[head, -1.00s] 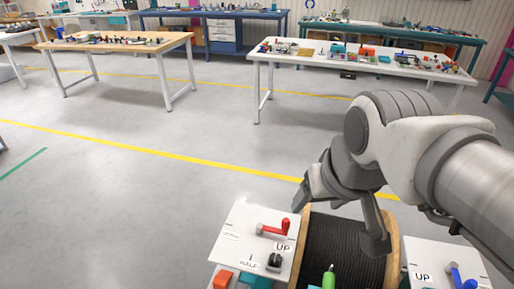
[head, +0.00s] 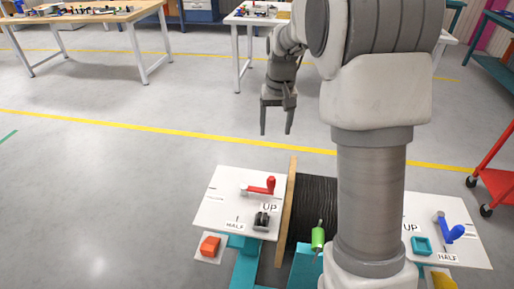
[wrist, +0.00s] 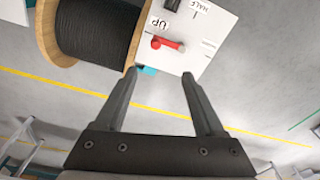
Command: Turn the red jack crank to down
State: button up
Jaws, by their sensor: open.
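The red jack crank (head: 262,187) is on a white panel (head: 213,200) left of the cable reel. Its arm lies level, and its red handle stands at the right end, just above the label UP. The crank also shows in the wrist view (wrist: 170,44), beyond my fingertips. My gripper (head: 277,132) is open and empty. It hangs with fingers downward, above and behind the panel, apart from the crank. In the wrist view my two fingers (wrist: 160,76) are spread wide. A HALF label is at the panel's front; another mark at the left is too small to read.
A black cable reel (head: 312,205) with wooden flanges stands right of the panel, partly hidden by my arm. A second panel with a blue crank (head: 449,230) is at the right. An orange block (head: 210,246) and a green handle (head: 318,238) are in front. Open floor lies left.

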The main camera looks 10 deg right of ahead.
jog(key=g+b, duration=0.1)
send_over(272, 178)
notch_tip(272, 178, down, 10)
notch_tip(272, 178, down, 18)
jog(key=b, duration=0.3)
jog(key=shift+r, duration=0.15)
jog(key=shift+c, duration=0.3)
grip_shut()
dwell(0.8)
